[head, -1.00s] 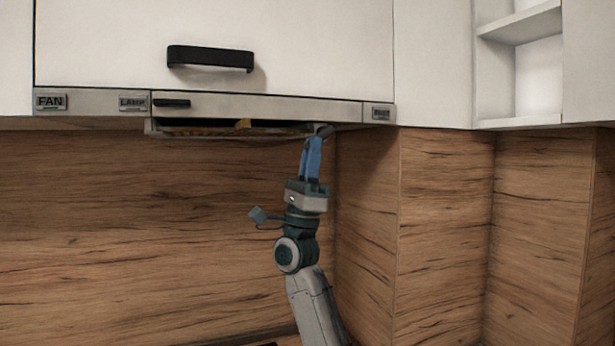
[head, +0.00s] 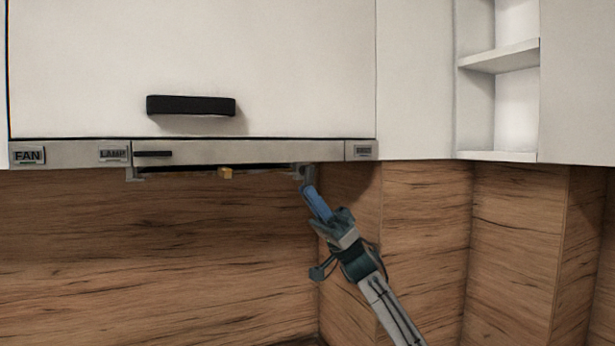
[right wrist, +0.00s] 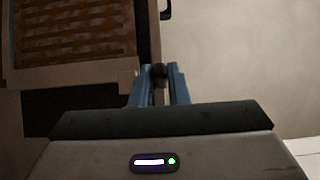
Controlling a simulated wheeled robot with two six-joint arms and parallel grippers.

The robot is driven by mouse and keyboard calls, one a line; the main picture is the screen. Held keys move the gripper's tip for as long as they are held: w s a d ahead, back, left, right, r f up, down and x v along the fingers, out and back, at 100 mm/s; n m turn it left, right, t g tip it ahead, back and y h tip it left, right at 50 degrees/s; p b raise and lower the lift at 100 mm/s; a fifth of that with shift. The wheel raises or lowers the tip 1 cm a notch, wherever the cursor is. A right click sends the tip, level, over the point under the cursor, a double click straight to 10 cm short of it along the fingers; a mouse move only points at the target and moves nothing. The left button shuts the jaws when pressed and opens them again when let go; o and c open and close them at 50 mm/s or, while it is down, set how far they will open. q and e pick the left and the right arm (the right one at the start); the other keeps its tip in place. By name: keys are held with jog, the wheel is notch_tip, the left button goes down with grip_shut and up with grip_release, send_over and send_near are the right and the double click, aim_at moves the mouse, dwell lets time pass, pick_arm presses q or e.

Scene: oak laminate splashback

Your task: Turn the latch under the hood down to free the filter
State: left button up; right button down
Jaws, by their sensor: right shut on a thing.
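The hood's grey front strip (head: 250,152) runs under the white cabinet. The latch (head: 303,174) is a small grey piece under the hood's right end. My right gripper (head: 310,190) reaches it from below right, its blue fingers tilted up to the left. In the right wrist view the fingers (right wrist: 158,88) are shut on the dark, rounded latch (right wrist: 158,72), which they partly hide. The filter (right wrist: 75,35) shows there as a brown mesh in a pale frame, left of the fingers. In the head view the filter is nearly edge-on. My left gripper is not in view.
A black handle (head: 190,105) is on the cabinet door above. The strip carries a FAN label (head: 28,155), a LAMP label (head: 114,153) and a black slider (head: 153,154). A wood-grain wall corner stands close to the right of my arm. Open shelves (head: 497,60) are at upper right.

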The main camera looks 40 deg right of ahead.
jog(key=shift+d+r+g+h+p, duration=0.1)
jog(key=shift+d+g+h+p, duration=0.35)
jog(key=shift+h+p, duration=0.5)
jog(key=shift+a+t, duration=0.1)
jog(key=shift+t, duration=0.15)
jog(key=c, duration=1.7)
grip_release()
jog(key=shift+r, duration=0.1)
